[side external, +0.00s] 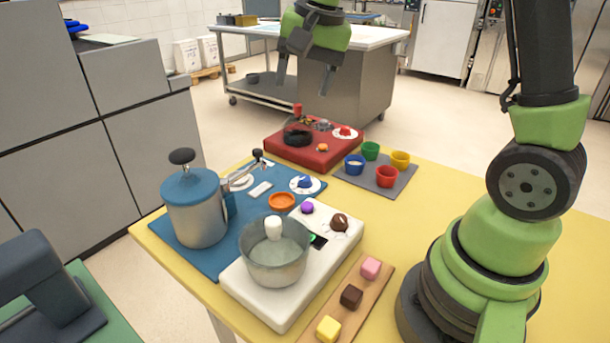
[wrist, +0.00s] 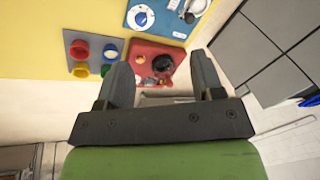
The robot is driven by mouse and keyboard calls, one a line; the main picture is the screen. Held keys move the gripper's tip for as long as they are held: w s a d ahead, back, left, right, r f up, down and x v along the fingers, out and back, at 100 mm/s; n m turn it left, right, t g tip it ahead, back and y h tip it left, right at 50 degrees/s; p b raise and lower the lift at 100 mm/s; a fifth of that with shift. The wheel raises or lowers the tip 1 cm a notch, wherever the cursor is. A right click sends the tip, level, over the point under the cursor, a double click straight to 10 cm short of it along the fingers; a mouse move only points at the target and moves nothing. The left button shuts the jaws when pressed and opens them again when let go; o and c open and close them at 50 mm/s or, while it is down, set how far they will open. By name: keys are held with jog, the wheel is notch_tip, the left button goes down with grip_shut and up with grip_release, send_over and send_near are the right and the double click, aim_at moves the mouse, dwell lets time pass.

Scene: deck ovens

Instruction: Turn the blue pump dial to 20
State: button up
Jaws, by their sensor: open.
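The blue pump dial (side external: 305,182) is a small blue knob on a white round scale, on the blue base (side external: 209,261) that carries the pump. It also shows in the wrist view (wrist: 141,18), near the top edge. The scale numbers are too small to read. The steel pump canister (side external: 196,212) with a blue lid stands at the left of that base. My gripper (side external: 294,80) is open and empty, high above the far side of the table and well away from the dial. Its two fingers frame the lower middle of the wrist view (wrist: 161,70).
A red panel (side external: 284,160) with a red knob lies behind the blue base. A grey mat (side external: 405,177) holds several coloured cups. A white unit (side external: 283,320) with a steel bowl (side external: 274,262) stands in front. A wooden board (side external: 378,278) carries coloured cubes. The yellow table is clear at right.

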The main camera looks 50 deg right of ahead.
jog(key=w+d+f+m+g, duration=0.1)
jog(key=w+d+f+m, duration=0.1)
jog(key=w+d+f, duration=0.35)
jog(key=m+g, duration=0.2)
jog(key=m, duration=0.1)
send_over(305, 177)
notch_tip(305, 177, down, 11)
jog(key=shift+f, duration=0.15)
notch_tip(305, 177, down, 9)
jog(key=shift+a, duration=0.1)
jog(key=shift+c, duration=0.2)
jog(key=c, duration=0.9)
